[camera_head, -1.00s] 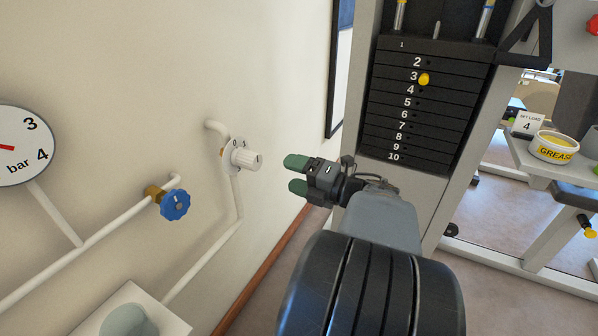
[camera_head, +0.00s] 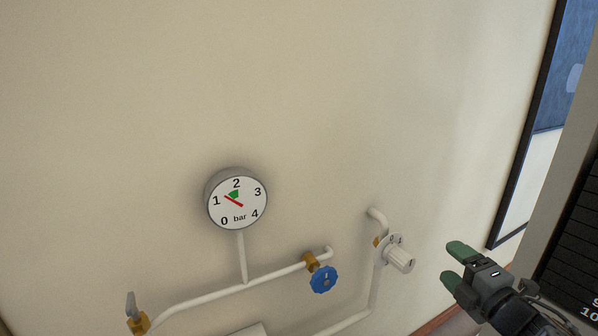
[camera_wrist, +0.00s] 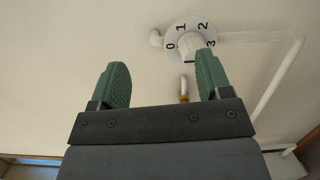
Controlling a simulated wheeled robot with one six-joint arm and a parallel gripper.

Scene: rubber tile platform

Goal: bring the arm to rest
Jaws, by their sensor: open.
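My gripper (camera_head: 455,265) shows at the lower right of the head view, with green finger pads apart and nothing between them. Its jaws (camera_wrist: 162,85) also show open and empty in the wrist view. In the head view the fingers are just right of a white dial knob (camera_head: 401,260) on the wall pipe, and a gap of wall shows between them. In the wrist view the dial (camera_wrist: 189,41), with numbers 0 to 3, lies beyond the fingertips. My arm runs off the lower right edge of the head view.
A pressure gauge (camera_head: 238,201) hangs on the wall, its red needle near the green mark. Below it are a blue valve wheel (camera_head: 323,279) and a brass valve with a grey lever (camera_head: 132,310). A black weight stack (camera_head: 575,250) stands at the right edge. The upper wall is bare.

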